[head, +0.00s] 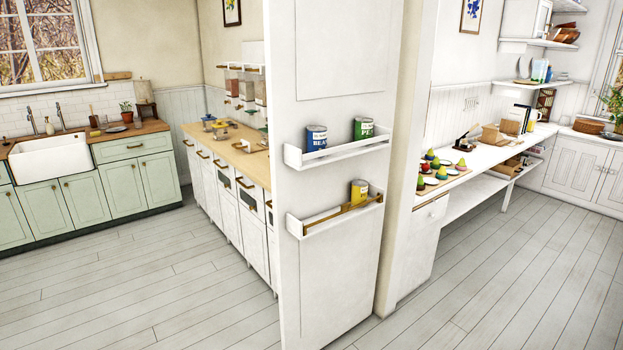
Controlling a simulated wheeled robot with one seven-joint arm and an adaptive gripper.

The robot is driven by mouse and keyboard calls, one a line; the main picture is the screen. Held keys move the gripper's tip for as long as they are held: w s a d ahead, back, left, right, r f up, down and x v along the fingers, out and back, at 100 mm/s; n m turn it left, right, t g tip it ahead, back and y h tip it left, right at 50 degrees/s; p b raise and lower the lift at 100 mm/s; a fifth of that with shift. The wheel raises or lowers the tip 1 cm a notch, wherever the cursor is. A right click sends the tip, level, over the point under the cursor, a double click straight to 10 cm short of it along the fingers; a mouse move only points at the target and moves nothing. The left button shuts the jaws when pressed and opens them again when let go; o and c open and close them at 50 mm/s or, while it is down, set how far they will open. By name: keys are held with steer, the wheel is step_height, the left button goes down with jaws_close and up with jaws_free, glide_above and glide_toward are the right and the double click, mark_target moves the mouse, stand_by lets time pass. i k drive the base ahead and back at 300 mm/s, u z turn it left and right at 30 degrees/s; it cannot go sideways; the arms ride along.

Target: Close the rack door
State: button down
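The rack door (335,275) is a tall white panel in the middle of the head view. It stands open, its near left edge jutting toward me and its right edge near a white wall end (412,160). Two white racks are fixed to its face. The upper rack (338,154) holds a blue can (316,138) and a green can (363,128). The lower rack (336,222) has a brass-coloured rail and holds a yellow can (359,193). I cannot make out a handle. My gripper is not in view.
Left are a white sink (50,160), green cabinets (85,197) and a wood-topped counter (230,150), partly hidden by the door. Right is a long white worktop (485,153) with several items. The grey plank floor (150,290) is clear on both sides.

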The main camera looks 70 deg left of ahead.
mark_target(331, 64)
steer(key=k, duration=0.3)
steer(key=u, duration=3.7)
steer(key=i, duration=4.2)
steer(key=z, duration=3.15)
